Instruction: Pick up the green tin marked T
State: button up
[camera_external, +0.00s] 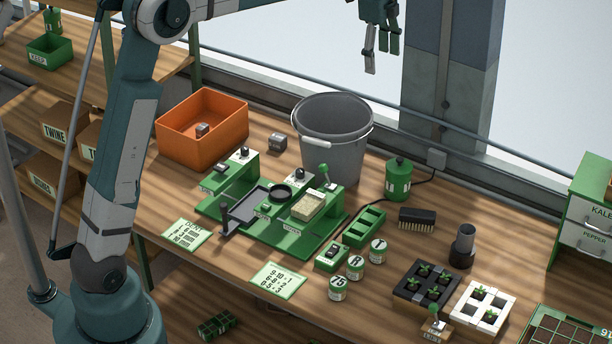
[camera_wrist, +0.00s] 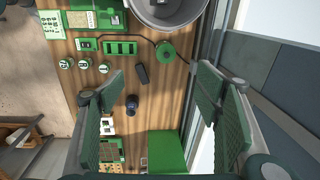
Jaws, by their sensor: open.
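Three small green-and-white tins stand in a row on the bench. The one whose lid looks marked T (camera_external: 378,250) is at the far end, nearest the brush; in the wrist view it appears as the right-hand tin (camera_wrist: 103,68). The tin marked R (camera_external: 356,267) is in the middle, and a tin with a mark like 75 (camera_external: 338,288) is nearest the camera. My gripper (camera_external: 380,55) is high above the back of the bench, empty and well apart from the tins.
A dark brush (camera_external: 417,219) and green slotted tray (camera_external: 364,227) lie near the tins, with a green switch box (camera_external: 331,257) beside them. A green canister (camera_external: 398,180) and grey bucket (camera_external: 333,137) stand behind. Seedling trays (camera_external: 426,286) are to the right.

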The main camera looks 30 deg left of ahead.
aim_at(401, 158)
jog(key=w+d+f+m+g, duration=0.1)
jog(key=w+d+f+m, duration=0.2)
jog(key=w+d+f, duration=0.25)
jog(key=f, duration=2)
jog(key=w+f, duration=0.1)
jog(key=f, duration=1)
jog(key=shift+s+f, duration=0.1)
jog(key=shift+f, duration=0.45)
jog(key=shift+f, duration=1.3)
jog(key=shift+f, duration=2.6)
jog(key=c, duration=1.1)
